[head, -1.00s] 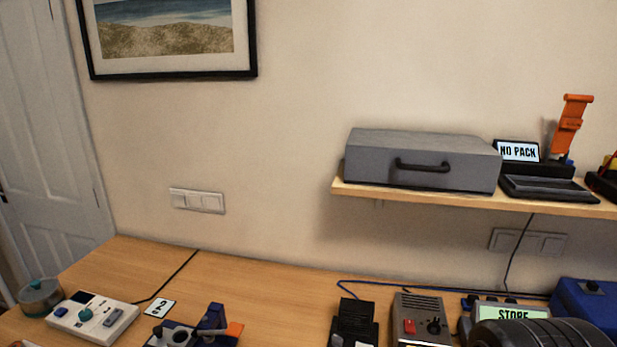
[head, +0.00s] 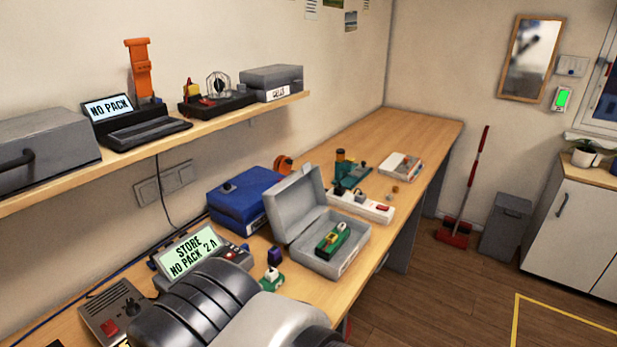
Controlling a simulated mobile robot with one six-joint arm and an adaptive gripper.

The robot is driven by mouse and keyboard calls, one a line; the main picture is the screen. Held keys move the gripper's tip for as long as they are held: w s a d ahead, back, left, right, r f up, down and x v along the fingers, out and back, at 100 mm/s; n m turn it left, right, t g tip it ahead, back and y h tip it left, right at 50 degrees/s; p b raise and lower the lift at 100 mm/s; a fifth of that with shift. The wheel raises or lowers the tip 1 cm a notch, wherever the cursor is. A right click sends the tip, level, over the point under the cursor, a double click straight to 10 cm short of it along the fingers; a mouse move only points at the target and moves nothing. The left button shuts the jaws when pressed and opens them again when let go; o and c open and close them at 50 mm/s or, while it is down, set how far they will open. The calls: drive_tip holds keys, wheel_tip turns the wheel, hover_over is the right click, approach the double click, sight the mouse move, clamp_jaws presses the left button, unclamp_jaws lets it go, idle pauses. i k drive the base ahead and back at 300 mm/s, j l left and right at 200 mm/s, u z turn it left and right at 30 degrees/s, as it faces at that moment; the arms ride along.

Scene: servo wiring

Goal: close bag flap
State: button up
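No thing in view is plainly a bag with a flap. A blue box-like thing (head: 240,195) with a dark knob on top stands on the bench against the wall; its top looks shut, and I cannot tell whether it is the bag. To its right stands an open grey case (head: 345,266), its lid (head: 296,203) raised at the back left. A green device with a yellow part (head: 332,237) lies inside the case. My arm fills the bottom foreground and hides part of the bench. My gripper is not in view.
A display (head: 188,250) reads "STORE NO PACK 2A". A white power strip (head: 361,206) and a green-based stand (head: 347,170) lie beyond the case. A shelf (head: 220,118) with a "NO PACK" screen (head: 108,107) overhangs the left. The bench's far end is clear.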

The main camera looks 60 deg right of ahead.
sight(292, 204)
drive_tip(key=z, duration=1.7)
drive_tip(key=i+l, duration=0.1)
drive_tip(key=i+l+z, duration=0.1)
drive_tip(key=l, duration=0.25)
